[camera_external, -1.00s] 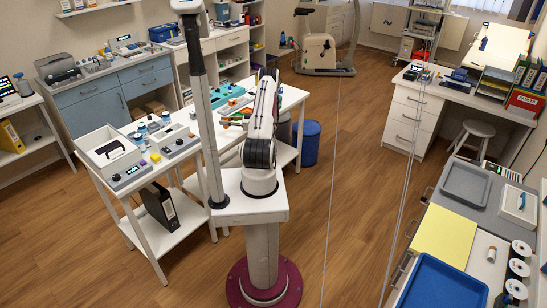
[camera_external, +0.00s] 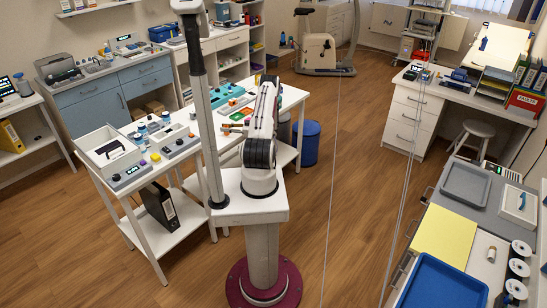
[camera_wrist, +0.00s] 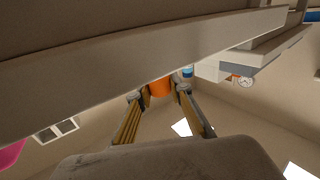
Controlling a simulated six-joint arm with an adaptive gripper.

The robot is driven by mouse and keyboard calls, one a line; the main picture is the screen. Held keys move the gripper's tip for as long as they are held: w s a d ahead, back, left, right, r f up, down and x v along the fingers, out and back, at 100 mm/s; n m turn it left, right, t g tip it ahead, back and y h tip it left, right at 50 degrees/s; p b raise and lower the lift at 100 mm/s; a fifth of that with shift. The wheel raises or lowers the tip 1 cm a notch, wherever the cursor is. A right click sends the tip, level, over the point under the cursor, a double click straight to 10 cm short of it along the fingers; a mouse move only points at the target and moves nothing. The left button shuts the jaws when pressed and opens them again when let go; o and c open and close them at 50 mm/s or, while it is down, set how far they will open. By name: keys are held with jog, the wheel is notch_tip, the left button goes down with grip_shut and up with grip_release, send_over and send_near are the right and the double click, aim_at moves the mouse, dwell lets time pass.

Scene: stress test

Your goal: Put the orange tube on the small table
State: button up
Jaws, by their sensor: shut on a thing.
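In the wrist view my gripper (camera_wrist: 159,93) is shut on the orange tube (camera_wrist: 160,86), which shows between the two fingertips. Only part of the tube shows, and its far end is hidden by a large pale band across the picture. A white table (camera_external: 150,214) with a lower shelf stands to the left of my arm. I cannot tell whether it is the small table of the task.
A white box (camera_external: 108,152), small devices and a teal tray (camera_external: 231,91) crowd the table tops by my arm. A blue bin (camera_external: 307,143) stands behind. A round stool (camera_external: 479,129) and a bench with a blue tray (camera_external: 443,285) are at right. The middle floor is open.

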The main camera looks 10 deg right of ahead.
jog(key=shift+f, duration=0.1)
jog(key=o, duration=1)
jog(key=shift+c, duration=0.2)
jog(key=shift+d, duration=0.1)
jog(key=shift+v, duration=0.85)
jog(key=shift+s+v, duration=0.2)
jog(key=shift+v, duration=1.3)
jog(key=shift+s+v, duration=0.25)
jog(key=shift+v, duration=1.25)
jog(key=shift+w, duration=0.1)
